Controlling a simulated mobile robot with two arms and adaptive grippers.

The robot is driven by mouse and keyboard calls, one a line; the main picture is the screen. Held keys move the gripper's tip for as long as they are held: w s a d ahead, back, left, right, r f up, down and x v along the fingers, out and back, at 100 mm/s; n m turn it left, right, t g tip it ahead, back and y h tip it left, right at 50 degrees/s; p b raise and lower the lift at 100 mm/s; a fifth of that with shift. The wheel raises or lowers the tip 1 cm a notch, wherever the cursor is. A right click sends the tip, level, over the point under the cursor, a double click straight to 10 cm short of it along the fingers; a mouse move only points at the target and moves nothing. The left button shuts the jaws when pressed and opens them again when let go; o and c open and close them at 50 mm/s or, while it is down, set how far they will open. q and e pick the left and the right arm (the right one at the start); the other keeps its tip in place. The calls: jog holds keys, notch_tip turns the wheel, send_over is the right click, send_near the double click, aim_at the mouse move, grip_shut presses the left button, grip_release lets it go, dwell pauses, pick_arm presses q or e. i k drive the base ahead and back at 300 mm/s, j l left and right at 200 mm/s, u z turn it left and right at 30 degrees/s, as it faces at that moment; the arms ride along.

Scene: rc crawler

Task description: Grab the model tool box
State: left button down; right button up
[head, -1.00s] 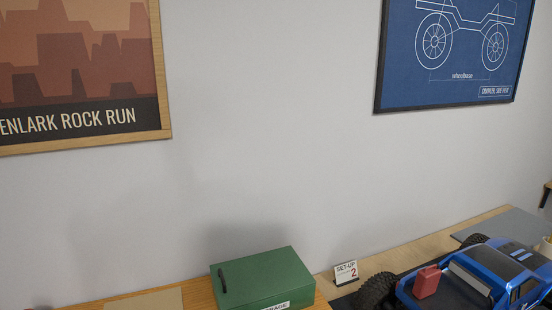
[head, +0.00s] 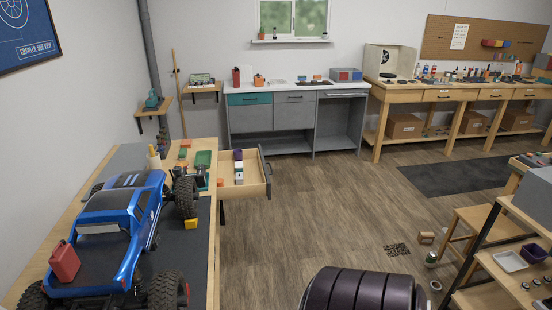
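I cannot tell for certain which thing is the model tool box. An open drawer (head: 262,176) on the right side of the near workbench holds a small purple item (head: 238,155) and pale items (head: 239,172), too small to identify. A blue model truck (head: 118,215) stands on a dark mat (head: 196,258) on this bench, with a red can (head: 64,262) at its rear. Neither of my grippers is in view.
A grey workbench (head: 293,112) stands at the back wall and a long wooden bench (head: 440,96) at the back right. A stool (head: 480,218) and shelf rack (head: 500,262) stand right. A dark ribbed rounded object (head: 362,290) is at the bottom. Mid-floor is mostly clear.

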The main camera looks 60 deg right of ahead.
aim_at(239, 176)
jog(key=z, duration=1.75)
jog(key=i+l+u, duration=0.15)
jog(key=u, duration=0.25)
jog(key=i+l+u, duration=0.2)
jog(key=u, duration=0.25)
jog(key=i+l+u, duration=0.15)
jog(key=u, duration=0.25)
jog(key=k+l, duration=0.05)
jog(key=l, duration=0.05)
